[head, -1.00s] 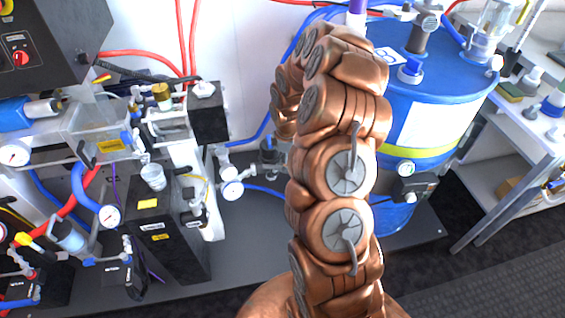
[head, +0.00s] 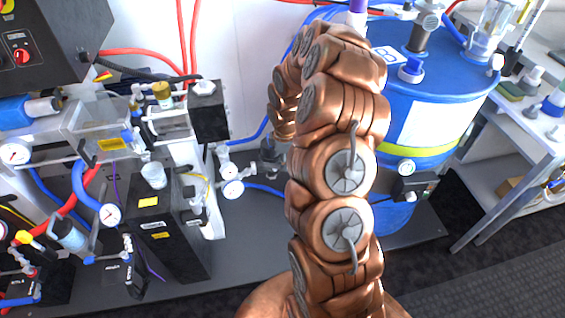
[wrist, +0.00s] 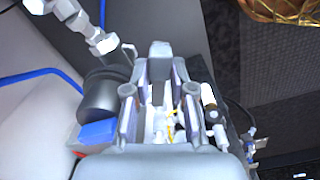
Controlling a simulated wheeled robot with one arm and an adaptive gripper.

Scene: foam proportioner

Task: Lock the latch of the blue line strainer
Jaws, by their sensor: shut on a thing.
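My gripper (wrist: 160,75) is in the wrist view, with grey fingers reaching up from the bottom middle. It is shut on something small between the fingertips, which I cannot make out. A dark grey cylinder (wrist: 100,97) with a blue part (wrist: 97,133) below it stands close to the left finger; it may be the strainer, but I cannot be sure. No latch can be told apart. In the head view my copper arm hides the gripper. A dark fitting (head: 267,157) on the blue line shows just left of the arm.
Metal pipe fittings (wrist: 95,35) and a blue hose (wrist: 42,74) lie left of my gripper. A large blue drum (head: 440,100) stands right of my arm. Pump equipment with gauges, black boxes (head: 165,240) and hoses fills the left. A shelf (head: 520,150) stands at far right.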

